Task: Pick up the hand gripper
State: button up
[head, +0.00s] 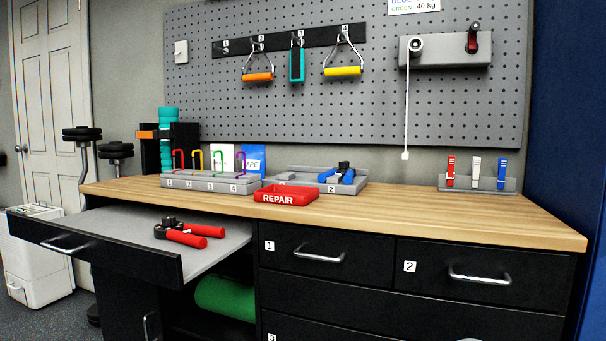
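A hand gripper with red handles and a dark coil head (187,233) lies on the light grey floor of the pulled-out drawer (112,222) at the left. A second hand gripper, with blue handles (339,174), lies on a grey tray (300,172) on the wooden counter. A slot in that tray is marked 2. My gripper is not in view.
A red tray marked REPAIR (286,195) sits on the counter (430,212), beside a numbered rack (212,184) of coloured clips. Hanging handles (342,71) are on the pegboard. Drawers 1 (322,256) and 2 are shut. The counter's right front is clear.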

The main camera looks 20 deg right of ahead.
aim_at(347, 174)
jog(key=i+j+z, duration=0.15)
jog(key=i+z, duration=0.2)
jog(key=i+j+z, duration=0.35)
jog(key=i+l+u, duration=0.1)
jog(key=u, duration=0.3)
jog(key=l+u, duration=0.1)
jog(key=u, duration=0.3)
jog(key=l+u, duration=0.2)
jog(key=u, duration=0.2)
jog(key=i+l+u, duration=0.1)
jog(key=u, duration=0.3)
jog(key=k+l+u, duration=0.2)
jog(key=l, duration=0.15)
jog(key=i+l+z, duration=0.2)
jog(key=i+j, duration=0.05)
